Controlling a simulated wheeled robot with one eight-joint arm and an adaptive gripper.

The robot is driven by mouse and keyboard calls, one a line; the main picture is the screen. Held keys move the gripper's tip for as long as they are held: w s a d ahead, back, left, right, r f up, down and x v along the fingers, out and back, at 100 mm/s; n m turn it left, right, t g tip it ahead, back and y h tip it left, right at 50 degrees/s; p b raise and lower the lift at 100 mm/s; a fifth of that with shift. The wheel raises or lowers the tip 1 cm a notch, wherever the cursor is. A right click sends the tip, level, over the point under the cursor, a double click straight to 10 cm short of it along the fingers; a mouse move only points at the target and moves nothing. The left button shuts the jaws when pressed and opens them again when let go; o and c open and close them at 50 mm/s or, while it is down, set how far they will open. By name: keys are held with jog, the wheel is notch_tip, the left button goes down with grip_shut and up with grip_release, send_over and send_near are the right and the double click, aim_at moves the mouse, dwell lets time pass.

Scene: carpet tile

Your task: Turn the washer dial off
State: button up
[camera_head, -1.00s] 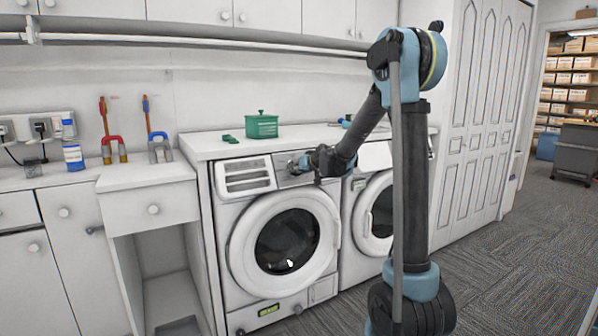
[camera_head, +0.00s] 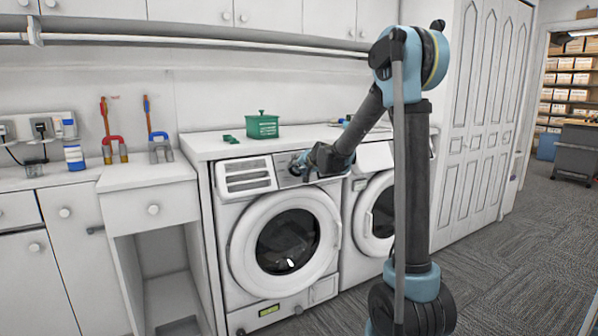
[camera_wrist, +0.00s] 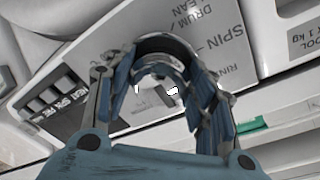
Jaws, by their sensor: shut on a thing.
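The washer (camera_head: 232,222) is the left of two front-loading machines, white with a round door. Its control panel is at the top, and the dial is at the panel's right part. In the head view my gripper (camera_head: 299,165) is at that dial and hides most of it. In the wrist view the grey round dial (camera_wrist: 160,48) sits between the two blue fingers of my gripper (camera_wrist: 168,88), which are closed around it. The panel around the dial carries printed words such as "SPIN" and "DRUM CLEAN". The dial's pointer setting cannot be read.
A second machine (camera_head: 365,247) stands to the right, behind my arm. A green pot (camera_head: 262,127) and small green pieces (camera_head: 230,139) lie on the counter above (camera_head: 200,146). A drawer unit (camera_head: 148,208) is at the left. Carpet floor (camera_head: 500,265) is open at the right.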

jog(key=shift+d, duration=0.2)
jog(key=o, duration=1.1)
jog(key=shift+v, duration=5.9)
jog(key=shift+s+f, duration=0.1)
jog(key=s+d+f+n+g+h, duration=0.1)
jog(key=s+d+f, duration=0.6)
jog(key=s, duration=0.7)
jog(key=s+d+f+n+g+h, duration=0.1)
jog(key=s+d+f+g+h, duration=0.2)
jog(key=s, duration=1.2)
jog(key=s+d+f+n+g+h, duration=0.1)
jog(key=s+d+f+g, duration=0.4)
jog(key=s+d+f, duration=0.6)
jog(key=shift+s+d+h, duration=0.2)
jog(key=shift+s+d, duration=0.05)
jog(key=shift+s, duration=0.3)
jog(key=shift+s+d+h, duration=0.2)
jog(key=shift+s+d, duration=0.05)
jog(key=shift+s, duration=0.35)
jog(key=shift+s+d+h, duration=0.2)
jog(key=shift+s+d, duration=0.05)
jog(key=shift+s, duration=0.3)
